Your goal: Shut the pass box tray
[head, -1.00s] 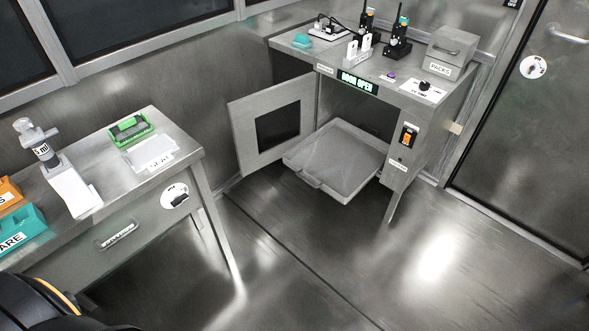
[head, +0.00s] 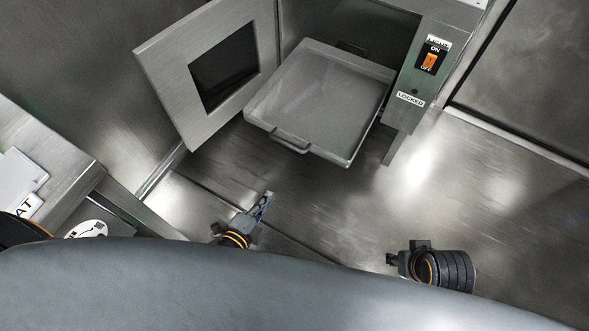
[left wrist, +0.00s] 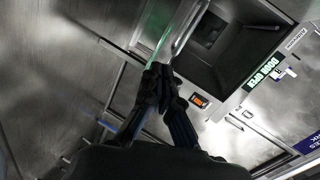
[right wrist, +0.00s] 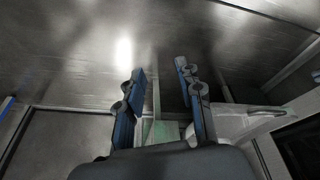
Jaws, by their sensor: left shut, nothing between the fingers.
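The pass box tray (head: 318,95) is a shallow grey tray that is pulled out of the pass box's lower opening. Its bar handle (head: 290,142) is on the near edge. The pass box door (head: 215,75), with a dark window, stands swung open to the left of the tray. My left gripper (head: 266,196) is shut and empty, in front of and below the tray handle, apart from it. In the left wrist view its fingertips (left wrist: 158,70) are together. My right gripper (head: 390,260) is nearer me and to the right, clear of the tray. Its fingers (right wrist: 160,70) are spread and empty.
The pass box front (head: 432,60) has an orange switch and a "LOCKED" label right of the tray. A bench corner (head: 70,150) stands at the left. The floor (head: 340,205) before the tray is clear. In the left wrist view a green display (left wrist: 262,75) shows.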

